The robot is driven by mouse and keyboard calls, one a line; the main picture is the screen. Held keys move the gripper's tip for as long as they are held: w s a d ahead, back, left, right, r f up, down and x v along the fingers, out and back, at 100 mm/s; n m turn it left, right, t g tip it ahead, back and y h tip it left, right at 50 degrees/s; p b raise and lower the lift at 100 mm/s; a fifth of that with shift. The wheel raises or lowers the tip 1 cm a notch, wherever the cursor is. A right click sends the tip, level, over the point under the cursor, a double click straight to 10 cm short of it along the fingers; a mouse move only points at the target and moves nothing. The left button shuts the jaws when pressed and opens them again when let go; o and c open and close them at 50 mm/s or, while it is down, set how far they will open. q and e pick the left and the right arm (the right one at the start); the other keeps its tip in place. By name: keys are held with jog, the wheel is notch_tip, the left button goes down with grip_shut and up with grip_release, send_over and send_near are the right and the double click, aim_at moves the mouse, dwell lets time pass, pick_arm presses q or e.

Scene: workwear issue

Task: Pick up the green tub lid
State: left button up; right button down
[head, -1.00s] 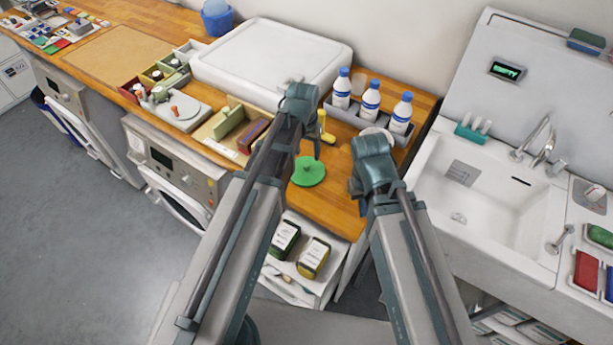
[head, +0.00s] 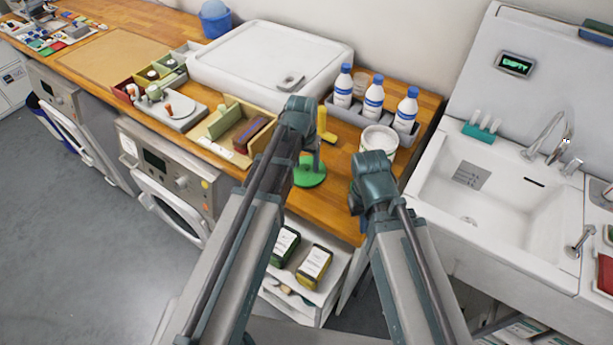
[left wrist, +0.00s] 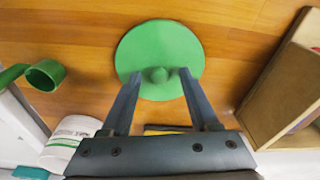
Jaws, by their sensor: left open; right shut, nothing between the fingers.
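The green tub lid (head: 310,176) lies flat on the wooden counter near its front edge, a round disc partly hidden by my left gripper in the head view. In the left wrist view the lid (left wrist: 160,50) shows whole, with a small round knob in its middle. My left gripper (left wrist: 157,80) is open above the lid, its two fingertips on either side of the knob; I cannot tell whether they touch the lid. In the head view my left gripper (head: 318,160) points down at the lid. My right gripper (head: 354,200) is shut and empty, to the right of the lid.
A white tub (head: 379,138) stands behind my right gripper. A grey tray holds several blue-capped bottles (head: 373,98). A yellow tool (head: 324,125) stands behind the lid. A wooden divided box (head: 217,122) lies to the left, and a sink (head: 485,190) to the right.

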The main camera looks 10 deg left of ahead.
pick_arm(q)
jog(key=shift+f, duration=0.15)
pick_arm(e)
jog(key=shift+f, duration=0.1)
pick_arm(q)
grip_shut()
dwell(0.4)
